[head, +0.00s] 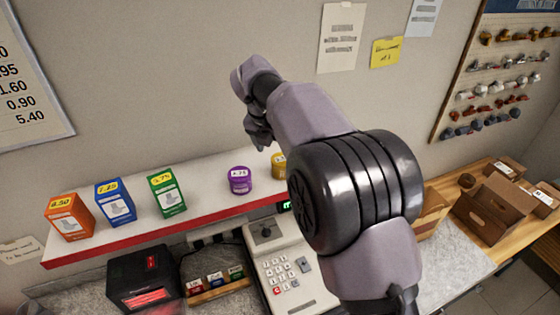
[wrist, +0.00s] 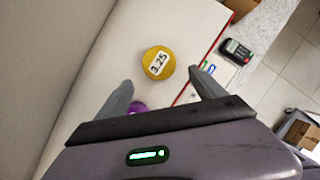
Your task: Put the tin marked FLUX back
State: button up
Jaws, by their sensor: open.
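A purple tin (head: 240,180) and a yellow tin (head: 279,165) stand upright on the white shelf (head: 205,215), the yellow one partly hidden behind my arm. I cannot read FLUX on either. The yellow tin shows in the wrist view (wrist: 158,63) with a 3.25 label on its lid. My gripper (wrist: 162,88) is open and empty above the shelf, with the yellow tin ahead of its fingertips, roughly between them. The purple tin (wrist: 137,107) is partly hidden by my gripper. In the head view my gripper (head: 256,132) is near the wall.
Orange (head: 69,217), blue (head: 116,203) and green (head: 166,192) boxes stand on the shelf's left part. A till (head: 285,270) and a black card terminal (wrist: 237,50) sit below. Bare shelf lies between the green box and the purple tin.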

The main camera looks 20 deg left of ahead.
jog(key=s+d+r+m+y, duration=0.1)
jog(key=s+d+r+m, duration=0.5)
jog(key=s+d+m, duration=0.3)
jog(key=s+d+r+m+y, duration=0.1)
jog(key=s+d+r+m, duration=0.5)
jog(key=d+m, duration=0.5)
jog(key=s+d+f+m, duration=0.2)
jog(key=s+d+m, duration=0.2)
jog(key=s+m, duration=0.25)
jog(key=s+d+f+m, duration=0.1)
jog(key=s+d+m, duration=0.2)
jog(key=s+m, duration=0.35)
jog(key=s+f+m+t, duration=0.1)
jog(key=s+f+m, duration=0.3)
jog(key=s+m, duration=0.15)
notch_tip(320, 180, down, 42)
jog(key=b, duration=4.2)
jog(key=shift+f+y, duration=0.15)
jog(key=shift+y, duration=0.15)
